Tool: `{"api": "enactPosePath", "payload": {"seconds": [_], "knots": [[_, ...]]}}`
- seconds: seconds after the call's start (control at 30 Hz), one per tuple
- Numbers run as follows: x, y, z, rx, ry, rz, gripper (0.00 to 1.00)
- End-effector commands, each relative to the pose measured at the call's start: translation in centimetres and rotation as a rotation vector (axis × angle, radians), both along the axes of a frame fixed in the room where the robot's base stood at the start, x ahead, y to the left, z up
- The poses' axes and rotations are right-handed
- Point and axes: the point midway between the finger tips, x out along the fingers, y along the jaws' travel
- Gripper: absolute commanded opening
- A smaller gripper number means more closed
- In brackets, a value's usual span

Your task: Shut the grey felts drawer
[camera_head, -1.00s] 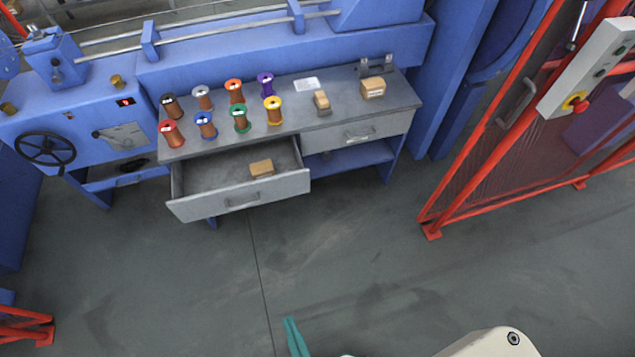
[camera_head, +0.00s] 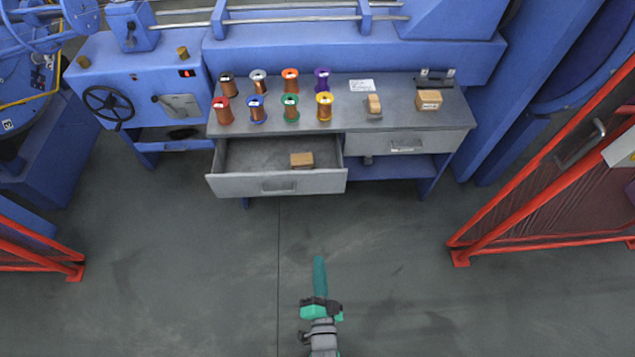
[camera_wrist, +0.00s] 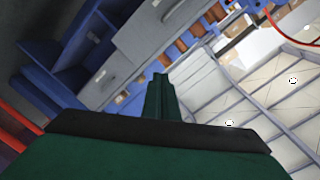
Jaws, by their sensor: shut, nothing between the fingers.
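The grey drawer (camera_head: 278,185) on the left of the workbench stands pulled out, with a small tan block (camera_head: 301,160) inside it. Its front has a handle in the middle. A second grey drawer (camera_head: 404,143) on the right of the bench is shut. I cannot read a felts label on either drawer. My gripper (camera_head: 319,264) is shut and empty, in front of the bench and apart from the open drawer. In the wrist view, the shut green fingers (camera_wrist: 161,95) point toward the tilted bench, where a grey drawer front (camera_wrist: 150,28) shows.
Several wire spools (camera_head: 290,100) and two tan blocks stand on the bench top (camera_head: 345,108). A blue machine with a black handwheel (camera_head: 108,105) is at the left. Red fences (camera_head: 545,195) stand at right and lower left. The floor before the bench is clear.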

Motion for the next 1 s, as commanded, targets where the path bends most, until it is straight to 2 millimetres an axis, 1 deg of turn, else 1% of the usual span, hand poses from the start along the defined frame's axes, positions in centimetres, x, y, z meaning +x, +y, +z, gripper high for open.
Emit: {"api": "enactPosePath", "payload": {"seconds": [0.03, 0.1, 0.17, 0.2, 0.3, 0.4, 0.5, 0.77, 0.87, 1.0], "knots": [[2.3, -0.1, -0.8, 0.073, -0.015, -0.007, 0.00], [5.0, -0.3, -1.9, 0.184, -0.030, -0.015, 0.00], [7.4, -0.5, -2.6, 0.274, -0.044, -0.022, 0.00], [8.9, -0.6, -3.0, 0.333, -0.051, -0.026, 0.00], [12.2, -0.7, -3.7, 0.465, -0.068, -0.034, 0.00], [14.7, -0.8, -4.0, 0.566, -0.080, -0.036, 0.00], [16.2, -0.8, -4.2, 0.632, -0.086, -0.037, 0.00], [18.5, -0.8, -4.2, 0.673, -0.091, -0.038, 0.00], [20.0, -0.8, -4.1, 0.672, -0.093, -0.038, 0.00], [22.5, -0.8, -4.1, 0.672, -0.091, -0.038, 0.00]]}}
